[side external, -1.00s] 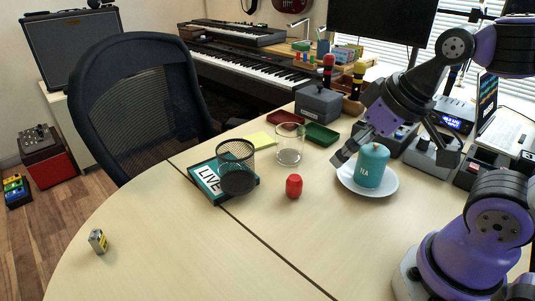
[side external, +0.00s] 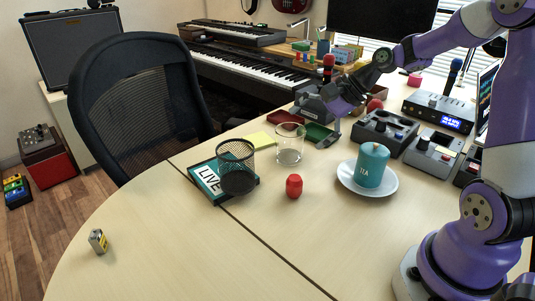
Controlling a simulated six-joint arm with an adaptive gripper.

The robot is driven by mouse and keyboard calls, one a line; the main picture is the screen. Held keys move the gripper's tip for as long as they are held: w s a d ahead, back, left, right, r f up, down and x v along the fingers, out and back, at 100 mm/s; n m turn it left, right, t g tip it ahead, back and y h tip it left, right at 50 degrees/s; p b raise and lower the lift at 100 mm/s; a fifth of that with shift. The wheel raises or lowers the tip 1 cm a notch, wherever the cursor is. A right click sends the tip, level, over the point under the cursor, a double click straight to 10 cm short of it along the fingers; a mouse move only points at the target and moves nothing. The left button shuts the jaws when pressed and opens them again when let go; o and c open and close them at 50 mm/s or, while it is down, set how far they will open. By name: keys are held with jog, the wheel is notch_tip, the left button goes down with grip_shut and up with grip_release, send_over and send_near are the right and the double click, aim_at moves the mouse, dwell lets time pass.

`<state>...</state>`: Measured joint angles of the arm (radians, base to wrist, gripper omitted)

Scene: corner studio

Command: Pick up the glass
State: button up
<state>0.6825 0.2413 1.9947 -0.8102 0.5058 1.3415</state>
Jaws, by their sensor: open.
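The clear glass (side external: 290,146) stands upright on the table, right of the black mesh cup.
The mesh cup (side external: 237,168) stands on a LIVE book (side external: 208,184) at the left. A red object (side external: 294,186) stands in front of the glass.

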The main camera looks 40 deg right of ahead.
aim_at(305, 132)
jog(key=d+f+m+t, duration=0.1)
jog(key=d+m, duration=0.2)
jog(key=m, duration=0.1)
jog(key=d+f+m+t+y, duration=0.1)
jog(key=d+m, duration=0.2)
jog(key=w+d+f+m+t+y, duration=0.1)
jog(key=d+f+m+t, duration=0.1)
jog(key=d+m, duration=0.1)
jog(key=shift+m, duration=0.8)
jog(key=shift+m+t, duration=0.4)
jog(key=shift+m, duration=0.2)
jog(key=x, duration=0.4)
jog(key=shift+w+f, duration=0.3)
jog(key=shift+f, duration=0.05)
jog(key=x, duration=0.5)
jog(key=shift+s+f, duration=0.1)
jog(key=shift+f, duration=0.1)
jog(key=c, duration=1)
